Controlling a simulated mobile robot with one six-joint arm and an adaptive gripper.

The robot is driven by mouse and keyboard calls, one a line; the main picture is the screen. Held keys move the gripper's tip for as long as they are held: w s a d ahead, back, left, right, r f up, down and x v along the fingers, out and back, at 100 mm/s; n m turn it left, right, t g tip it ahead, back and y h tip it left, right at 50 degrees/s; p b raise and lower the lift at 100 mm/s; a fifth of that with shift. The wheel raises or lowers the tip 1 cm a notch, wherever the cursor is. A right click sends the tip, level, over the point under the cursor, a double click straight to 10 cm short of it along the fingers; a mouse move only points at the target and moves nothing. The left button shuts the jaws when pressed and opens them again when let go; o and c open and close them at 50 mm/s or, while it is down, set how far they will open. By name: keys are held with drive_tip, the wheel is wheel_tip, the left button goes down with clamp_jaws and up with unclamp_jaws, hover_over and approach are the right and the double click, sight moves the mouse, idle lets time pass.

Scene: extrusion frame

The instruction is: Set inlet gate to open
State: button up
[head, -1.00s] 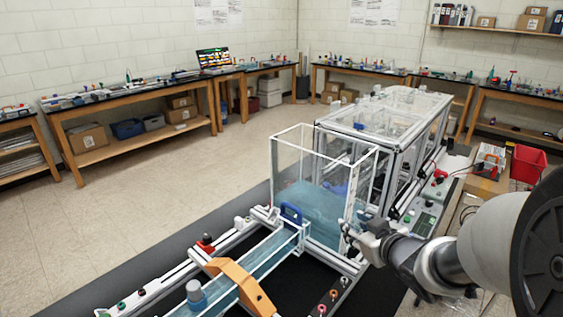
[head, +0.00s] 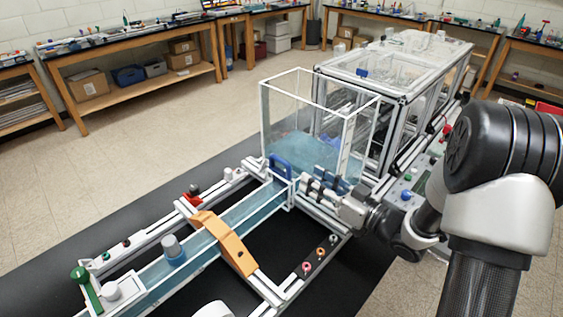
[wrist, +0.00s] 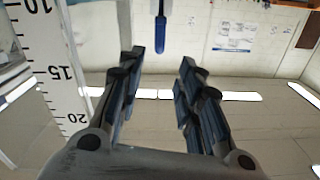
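The inlet gate's blue handle (head: 280,164) stands upright where the clear water tank (head: 325,150) meets the narrow channel (head: 215,238). My gripper (head: 306,183) is just right of the handle, in front of the tank, with its fingers pointing left toward it. In the wrist view my gripper (wrist: 160,62) is open and empty, its dark fingers spread apart. A narrow blue piece (wrist: 161,36), apparently the handle seen edge-on, lies ahead, in line with the gap and not between the fingers. The gate plate's height cannot be made out.
A white scale (wrist: 52,70) marked 10, 15 and 20 is close on the left in the wrist view. A framed enclosure (head: 395,80) stands behind the tank.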

sight(289, 165)
drive_tip(key=b+x, duration=0.1)
drive_tip(key=x, duration=1.1)
drive_tip(key=shift+f+b, duration=0.1)
drive_tip(key=shift+b, duration=0.25)
clamp_jaws()
